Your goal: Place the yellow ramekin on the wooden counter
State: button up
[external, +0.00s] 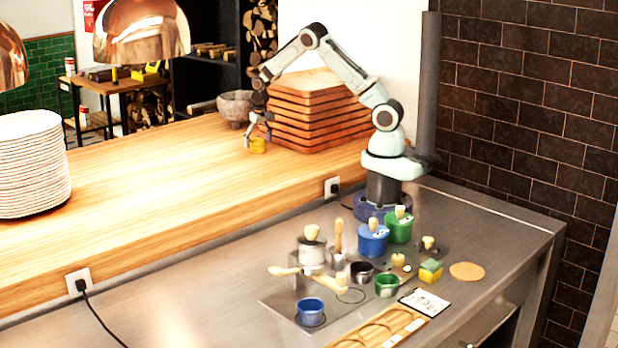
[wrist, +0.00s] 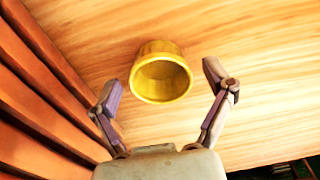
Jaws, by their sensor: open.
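The yellow ramekin (external: 258,146) is on the wooden counter (external: 190,165), left of the stack of wooden boards. In the wrist view the yellow ramekin (wrist: 161,75) shows its open mouth towards the camera, just beyond and between my spread fingers. My gripper (external: 250,135) is low over the counter beside the ramekin. In the wrist view my gripper (wrist: 165,88) is open, with a gap between each finger and the ramekin. The wooden counter (wrist: 270,60) fills the background there.
A stack of wooden boards (external: 315,112) stands close right of my gripper, and the boards (wrist: 40,85) show at the left in the wrist view. A stone mortar (external: 235,107) is behind. Stacked plates (external: 32,165) stand far left. Copper lamps (external: 142,32) hang above. The counter's middle is clear.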

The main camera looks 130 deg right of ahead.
aim_at(261, 150)
notch_tip(261, 150, up, 12)
jog(key=a, duration=0.1)
jog(key=shift+a, duration=0.25)
jog(key=shift+r, duration=0.15)
jog(key=w+a+r+n+t, duration=0.1)
jog(key=w+a+r+n, duration=0.25)
jog(key=w+a, duration=0.7)
jog(key=w+a+n+y, duration=0.2)
jog(key=a+n, duration=0.5)
jog(key=a, duration=1.2)
jog(key=s+a+f+n, duration=0.1)
jog(key=s+a+n, duration=0.3)
jog(key=a, duration=0.3)
jog(key=s+a+f+n+g, duration=0.1)
jog(key=s+a+n, duration=0.3)
jog(key=s+a, duration=0.2)
jog(key=shift+a+n, duration=0.35)
jog(key=shift+a, duration=0.25)
